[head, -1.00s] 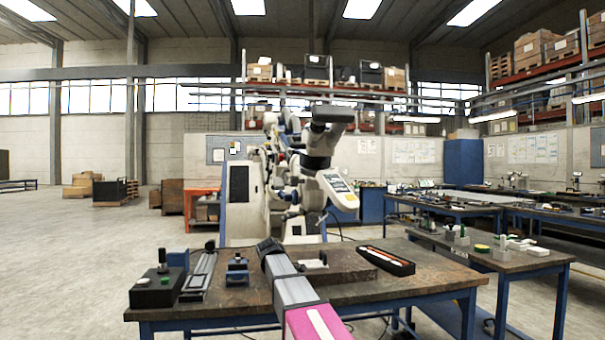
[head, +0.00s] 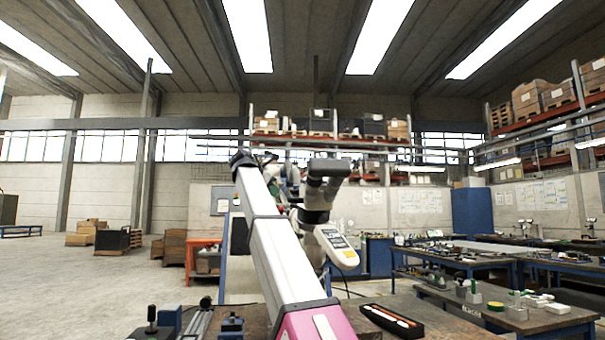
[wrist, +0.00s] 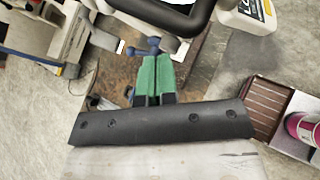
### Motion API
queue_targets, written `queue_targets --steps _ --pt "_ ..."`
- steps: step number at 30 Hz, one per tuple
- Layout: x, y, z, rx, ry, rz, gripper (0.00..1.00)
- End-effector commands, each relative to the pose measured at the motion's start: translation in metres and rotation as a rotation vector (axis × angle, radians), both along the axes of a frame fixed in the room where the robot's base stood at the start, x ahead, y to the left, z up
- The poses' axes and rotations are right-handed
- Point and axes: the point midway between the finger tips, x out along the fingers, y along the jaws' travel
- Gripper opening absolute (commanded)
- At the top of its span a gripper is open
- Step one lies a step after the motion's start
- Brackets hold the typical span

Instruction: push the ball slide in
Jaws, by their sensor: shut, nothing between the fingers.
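My gripper (wrist: 153,60) shows in the wrist view as two green fingers pressed together, with nothing between them. In the head view my arm rises over the bench and its fingers cannot be made out. A long grey slide rail (head: 198,321), which looks like the ball slide, lies on the left of the bench at the bottom edge of the head view. Its near part is cut off, so I cannot tell how far in it is. A blue lever with rounded ends (wrist: 152,47) shows just past my fingertips in the wrist view, and I cannot tell whether they touch.
A black box with a knob (head: 151,326) and a small blue fixture (head: 232,325) flank the rail. A black tray (head: 393,321) lies to the right. Open floor lies to the left.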

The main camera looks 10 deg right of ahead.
Motion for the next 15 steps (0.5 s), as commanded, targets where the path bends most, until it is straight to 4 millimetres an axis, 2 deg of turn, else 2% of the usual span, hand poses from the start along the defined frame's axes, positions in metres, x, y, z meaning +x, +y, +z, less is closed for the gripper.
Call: queue_targets --steps 1,3,6,10,15 --pt "-0.004 0.003 0.035 -0.03 0.009 0.013 0.0" --pt "-0.014 0.005 0.069 -0.07 0.03 0.028 0.0" --pt "-0.026 0.007 0.106 -0.116 0.055 0.043 0.0" --pt "-0.037 0.007 0.132 -0.149 0.076 0.053 0.0" --pt "-0.038 0.002 0.136 -0.159 0.084 0.056 0.0"
